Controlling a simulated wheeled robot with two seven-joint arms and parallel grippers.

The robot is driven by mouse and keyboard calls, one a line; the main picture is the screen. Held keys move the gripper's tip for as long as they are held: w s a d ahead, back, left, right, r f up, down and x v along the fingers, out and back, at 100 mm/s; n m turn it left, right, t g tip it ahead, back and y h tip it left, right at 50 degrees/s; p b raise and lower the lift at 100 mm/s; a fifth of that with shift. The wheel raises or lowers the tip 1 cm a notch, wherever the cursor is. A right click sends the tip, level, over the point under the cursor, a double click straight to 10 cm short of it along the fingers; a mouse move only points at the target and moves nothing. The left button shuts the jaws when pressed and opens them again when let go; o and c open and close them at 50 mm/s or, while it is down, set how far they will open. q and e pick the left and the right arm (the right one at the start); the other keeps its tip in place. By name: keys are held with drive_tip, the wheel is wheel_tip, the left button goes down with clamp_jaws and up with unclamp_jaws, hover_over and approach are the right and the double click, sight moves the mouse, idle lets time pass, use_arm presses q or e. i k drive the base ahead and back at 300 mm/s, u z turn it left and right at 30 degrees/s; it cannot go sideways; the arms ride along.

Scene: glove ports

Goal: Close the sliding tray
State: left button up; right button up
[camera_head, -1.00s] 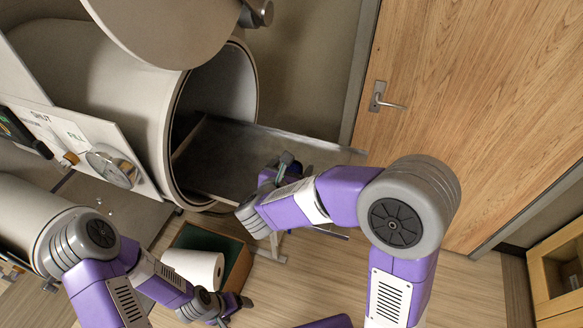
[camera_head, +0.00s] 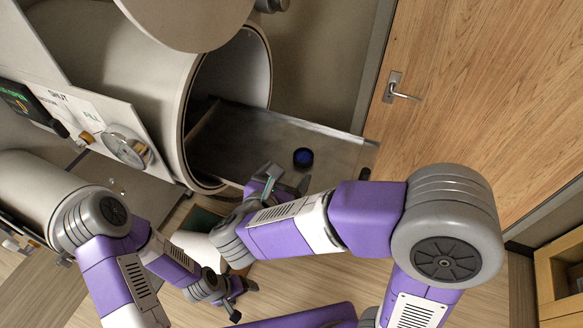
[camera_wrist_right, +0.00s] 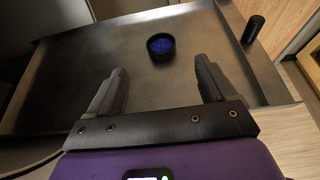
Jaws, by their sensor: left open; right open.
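The sliding tray (camera_head: 250,137) is a flat grey metal sheet. It sticks well out of the round chamber (camera_head: 190,100), whose mouth is open. A small black cup with blue contents (camera_head: 303,157) stands on the tray; it also shows in the right wrist view (camera_wrist_right: 161,47). A short black knob (camera_head: 365,174) is at the tray's outer end, also in the right wrist view (camera_wrist_right: 253,29). My right gripper (camera_head: 280,183) is open and empty at the tray's near edge, its fingers (camera_wrist_right: 158,85) pointing toward the cup, apart from it. My left gripper (camera_head: 240,300) is open, low over the floor.
The round chamber door (camera_head: 185,18) stands swung open above the mouth. A panel with a gauge (camera_head: 127,148) is left of the chamber. A wooden door with a handle (camera_head: 398,90) is close to the tray's outer end. A white roll (camera_head: 195,245) is below, partly hidden.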

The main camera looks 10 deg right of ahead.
sight(227, 141)
drive_tip(key=k, duration=1)
